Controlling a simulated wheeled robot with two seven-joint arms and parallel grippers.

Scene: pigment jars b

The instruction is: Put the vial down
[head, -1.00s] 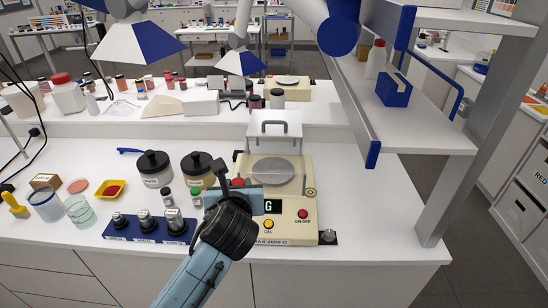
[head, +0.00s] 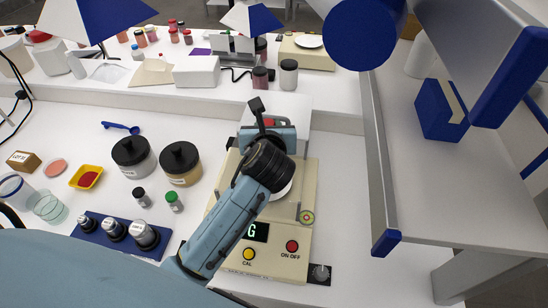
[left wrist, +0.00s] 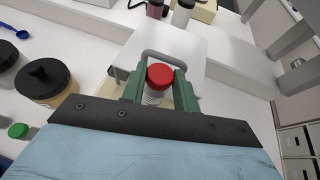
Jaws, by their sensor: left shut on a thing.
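My left gripper (head: 268,124) reaches over the far part of a cream balance (head: 277,262), past its pan. In the left wrist view the green fingers of my left gripper (left wrist: 159,98) are shut on a clear vial (left wrist: 153,97) with a red cap. The red cap also shows small in the head view. The handled pale box (left wrist: 183,50) of the balance lies just beyond the vial. The vial's bottom is hidden, so I cannot tell whether it touches anything. The pan (head: 283,190) is mostly hidden behind my arm. My right gripper is not in view.
Left of the balance stand two black-lidded jars (head: 133,157), a green-capped vial (head: 174,202) and a dark-capped vial (head: 141,197). A blue block (head: 91,238) holds metal weights. A shelf unit (head: 455,185) stands at the right. White bench between balance and shelf is clear.

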